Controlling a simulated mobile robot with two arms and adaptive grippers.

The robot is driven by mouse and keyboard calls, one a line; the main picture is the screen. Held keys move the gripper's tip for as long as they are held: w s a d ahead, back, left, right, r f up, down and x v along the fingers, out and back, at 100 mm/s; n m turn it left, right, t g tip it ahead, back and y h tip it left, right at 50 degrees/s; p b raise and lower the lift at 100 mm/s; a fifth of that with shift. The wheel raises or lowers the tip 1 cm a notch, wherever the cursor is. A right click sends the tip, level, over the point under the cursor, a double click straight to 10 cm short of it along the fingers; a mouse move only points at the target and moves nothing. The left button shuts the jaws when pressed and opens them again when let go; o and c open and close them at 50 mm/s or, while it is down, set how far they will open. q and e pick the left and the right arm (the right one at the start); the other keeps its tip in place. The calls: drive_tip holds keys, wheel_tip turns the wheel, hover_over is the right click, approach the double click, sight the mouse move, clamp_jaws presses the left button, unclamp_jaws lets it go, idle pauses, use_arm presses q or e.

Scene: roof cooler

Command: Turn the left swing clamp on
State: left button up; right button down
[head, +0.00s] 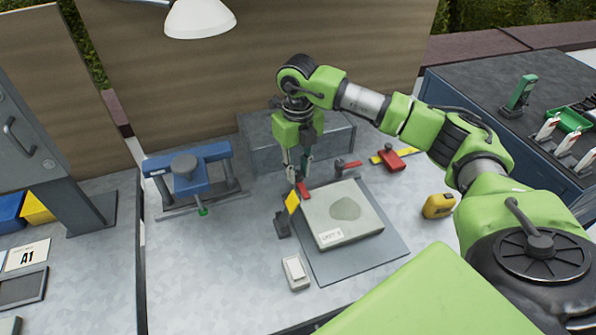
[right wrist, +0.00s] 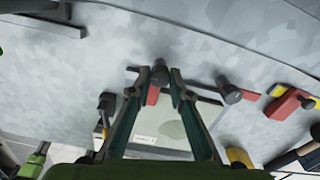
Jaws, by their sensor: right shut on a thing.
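The left swing clamp shows as a red arm (head: 304,190) near the far left corner of a grey slab (head: 330,236) labelled like a unit. In the right wrist view its dark post (right wrist: 160,74) stands between my fingertips, with the red arm pointing toward the slab. My right gripper (head: 299,180) points down and is shut on this clamp; it also shows in the right wrist view (right wrist: 166,88). I cannot tell whether the red arm's tip presses on the slab. The right swing clamp (head: 347,166) stands behind the slab, its red arm pointing right. My left gripper is out of view.
The slab lies on a dark grey plate (head: 393,250). A blue vise (head: 190,172), grey block (head: 262,150) and yellow tape measure (head: 438,206) stand around.

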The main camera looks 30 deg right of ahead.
sight(298, 173)
drive_tip(key=shift+w+r, duration=0.1)
idle(0.4)
drive_tip(key=c, duration=1.8)
unclamp_jaws()
drive_tip(key=shift+c, duration=0.2)
wheel_tip(298, 173, up, 12)
